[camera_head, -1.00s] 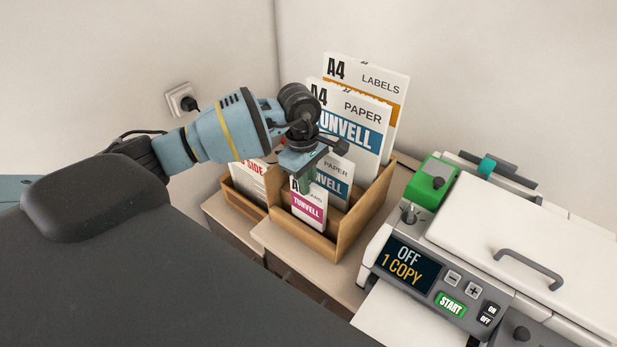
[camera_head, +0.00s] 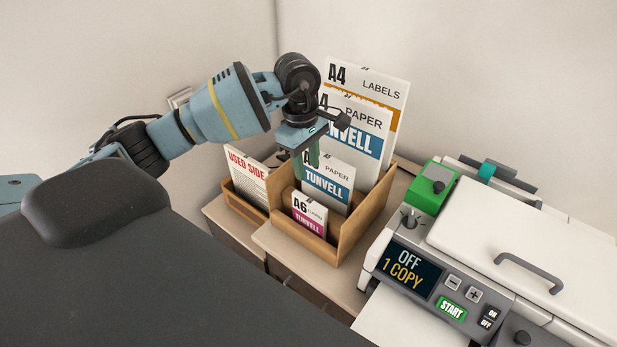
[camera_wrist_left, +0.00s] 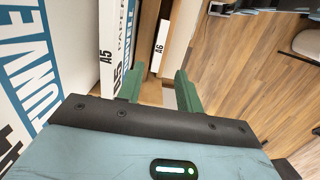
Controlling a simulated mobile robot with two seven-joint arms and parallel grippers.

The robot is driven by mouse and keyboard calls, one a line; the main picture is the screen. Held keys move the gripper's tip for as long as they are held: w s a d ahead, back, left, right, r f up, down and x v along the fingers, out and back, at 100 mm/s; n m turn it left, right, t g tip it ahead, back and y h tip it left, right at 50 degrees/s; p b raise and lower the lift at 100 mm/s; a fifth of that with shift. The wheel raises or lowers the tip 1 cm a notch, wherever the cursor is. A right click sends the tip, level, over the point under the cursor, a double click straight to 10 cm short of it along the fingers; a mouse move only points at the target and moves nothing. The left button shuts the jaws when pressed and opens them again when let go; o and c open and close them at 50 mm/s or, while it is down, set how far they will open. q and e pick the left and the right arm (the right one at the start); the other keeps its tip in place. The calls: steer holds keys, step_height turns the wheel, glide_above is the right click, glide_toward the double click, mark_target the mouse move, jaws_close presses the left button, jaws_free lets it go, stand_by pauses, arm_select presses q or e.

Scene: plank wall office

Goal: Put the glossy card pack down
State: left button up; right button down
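The card pack (camera_head: 309,214), white with "A6 CARD" and a magenta TUNVELL band, stands in the front slot of the wooden organiser (camera_head: 291,245). Its narrow white top edge shows in the left wrist view (camera_wrist_left: 160,47). My left gripper (camera_head: 306,161) is above and behind the card pack, apart from it. In the left wrist view its two green fingers (camera_wrist_left: 158,80) are spread with nothing between them. My right gripper is in neither view.
Behind the card pack stand an A5 paper pack (camera_head: 328,181), an A4 paper pack (camera_head: 372,140) and an A4 labels pack (camera_head: 388,90). A "used side" sheet stack (camera_head: 246,178) is at left. A white copier (camera_head: 520,240) stands at right.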

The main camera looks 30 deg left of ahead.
arm_select(q)
step_height(320, 180, up, 6)
steer(key=shift+a+r, duration=0.15)
steer(key=shift+a, duration=0.2)
